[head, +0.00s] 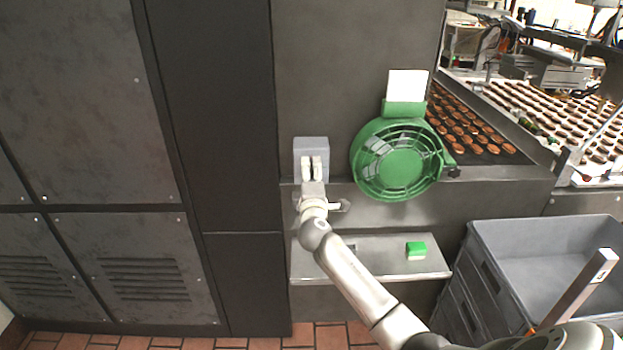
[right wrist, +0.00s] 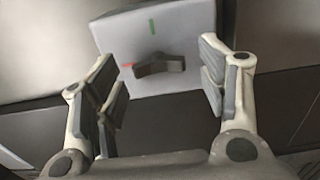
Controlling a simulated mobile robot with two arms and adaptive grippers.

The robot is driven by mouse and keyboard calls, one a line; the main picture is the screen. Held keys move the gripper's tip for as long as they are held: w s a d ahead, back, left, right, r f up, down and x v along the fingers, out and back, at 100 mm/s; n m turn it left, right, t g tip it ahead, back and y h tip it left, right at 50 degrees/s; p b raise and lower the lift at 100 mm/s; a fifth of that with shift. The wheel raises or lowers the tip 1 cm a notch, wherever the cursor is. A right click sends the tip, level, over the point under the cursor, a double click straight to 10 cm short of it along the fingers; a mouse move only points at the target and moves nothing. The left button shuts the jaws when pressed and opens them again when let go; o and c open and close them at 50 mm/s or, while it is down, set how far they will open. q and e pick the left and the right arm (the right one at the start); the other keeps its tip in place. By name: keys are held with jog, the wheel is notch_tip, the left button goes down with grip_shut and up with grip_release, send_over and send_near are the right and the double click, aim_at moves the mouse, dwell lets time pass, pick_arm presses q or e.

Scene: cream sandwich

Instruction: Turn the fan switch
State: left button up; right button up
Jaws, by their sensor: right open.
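The fan switch is a light grey box (head: 311,145) on the dark cabinet front, left of the green fan (head: 400,162). In the right wrist view its face (right wrist: 182,40) carries a dark knob (right wrist: 158,66), a red mark (right wrist: 127,66) and a green mark (right wrist: 151,26). The knob lies roughly sideways, with its left end by the red mark. My right gripper (head: 312,168) is in front of the box. In the right wrist view it is open (right wrist: 162,72), with fingers on either side of the knob and apart from it. My left gripper is not in view.
A metal shelf (head: 375,268) below holds a small green-and-white block (head: 416,250). A grey crate (head: 545,235) stands at the lower right. Trays of brown biscuits (head: 465,125) lie behind the fan. Dark cabinet panels (head: 80,110) fill the left.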

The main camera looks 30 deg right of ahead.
jog(key=v, duration=1.2)
jog(key=s+a+f+g+y, duration=0.2)
jog(key=f, duration=1)
jog(key=s+a+f+g+y, duration=0.1)
jog(key=f+g+y, duration=0.1)
jog(key=f, duration=1.1)
jog(key=s+a+f+m+g+y, duration=0.1)
jog(key=s+a+f+g, duration=0.1)
jog(key=s+f, duration=0.45)
jog(key=s+a+f+m+g+y, duration=0.1)
jog(key=s+f+y, duration=0.15)
jog(key=f, duration=0.75)
jog(key=s+a+f+m+g, duration=0.2)
jog(key=s+f, duration=0.5)
jog(key=s, duration=0.6)
jog(key=s+a+f+m+g+y, duration=0.1)
jog(key=s+f, duration=0.5)
jog(key=s, duration=0.7)
jog(key=s+a+f+m+g+y, duration=0.1)
jog(key=s+a+f+m+g, duration=0.2)
jog(key=s+f, duration=0.4)
jog(key=s+m+g, duration=0.1)
jog(key=s, duration=0.5)
jog(key=shift+a+f+b, duration=0.3)
jog(key=shift+a+b, duration=0.05)
jog(key=shift+b, duration=0.05)
